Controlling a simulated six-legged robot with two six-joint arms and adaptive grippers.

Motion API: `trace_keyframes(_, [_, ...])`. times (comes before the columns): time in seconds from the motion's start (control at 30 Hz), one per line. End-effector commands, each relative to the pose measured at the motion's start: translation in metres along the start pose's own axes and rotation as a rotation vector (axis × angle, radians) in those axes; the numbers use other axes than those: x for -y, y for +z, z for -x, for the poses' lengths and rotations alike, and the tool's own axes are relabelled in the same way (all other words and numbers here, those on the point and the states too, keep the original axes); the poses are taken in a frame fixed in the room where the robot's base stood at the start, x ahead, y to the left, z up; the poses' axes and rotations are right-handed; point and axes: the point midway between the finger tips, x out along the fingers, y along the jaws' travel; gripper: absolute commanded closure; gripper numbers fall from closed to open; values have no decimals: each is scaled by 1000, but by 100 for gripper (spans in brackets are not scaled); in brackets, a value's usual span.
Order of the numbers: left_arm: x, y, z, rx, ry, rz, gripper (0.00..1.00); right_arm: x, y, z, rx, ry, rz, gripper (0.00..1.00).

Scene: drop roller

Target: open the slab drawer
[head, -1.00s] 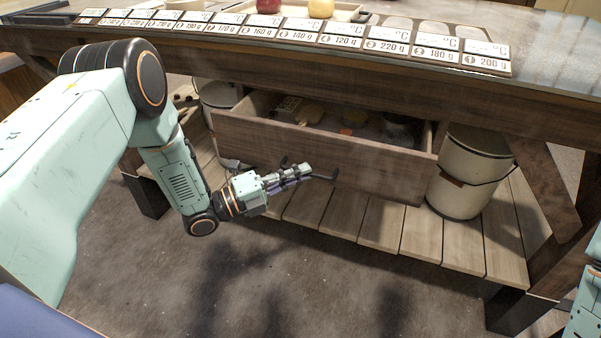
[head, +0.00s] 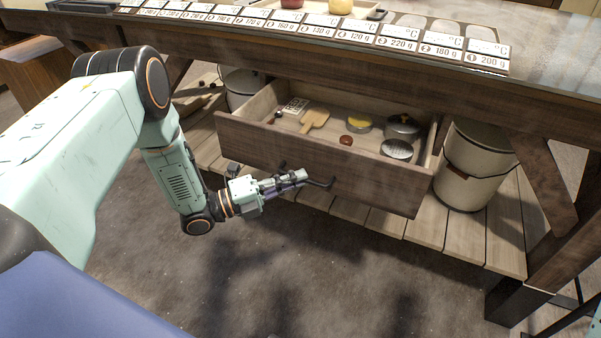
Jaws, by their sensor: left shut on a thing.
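The wooden slab drawer (head: 370,183) is pulled out from under the workbench, and its inside shows. My left gripper (head: 318,183) is in front of the drawer's front panel, shut on the dark drawer handle (head: 328,184), which is partly hidden by the fingers. Inside the drawer lie a small wooden paddle (head: 314,119), a white slotted block (head: 295,106), a yellow-topped round tin (head: 358,124), a metal pot (head: 403,127), a red-brown disc (head: 346,140) and a round grille (head: 397,149). My right gripper is not in view.
The workbench top (head: 560,60) carries a row of labelled cards (head: 340,34). A white bucket (head: 475,165) stands right of the drawer on the slatted lower shelf (head: 500,235), another (head: 240,85) to its left. The floor (head: 330,270) in front is clear.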

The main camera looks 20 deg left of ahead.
Motion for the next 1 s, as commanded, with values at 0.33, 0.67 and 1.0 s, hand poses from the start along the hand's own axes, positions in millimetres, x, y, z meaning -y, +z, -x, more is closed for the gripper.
trace_keyframes(0.33, [4,-5,10,-3,-5,-3,100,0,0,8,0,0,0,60])
trace_keyframes(0.67, [4,-7,11,-1,-5,-3,100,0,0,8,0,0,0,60])
trace_keyframes(1.0, [4,-8,11,-1,-4,-2,71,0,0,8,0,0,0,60])
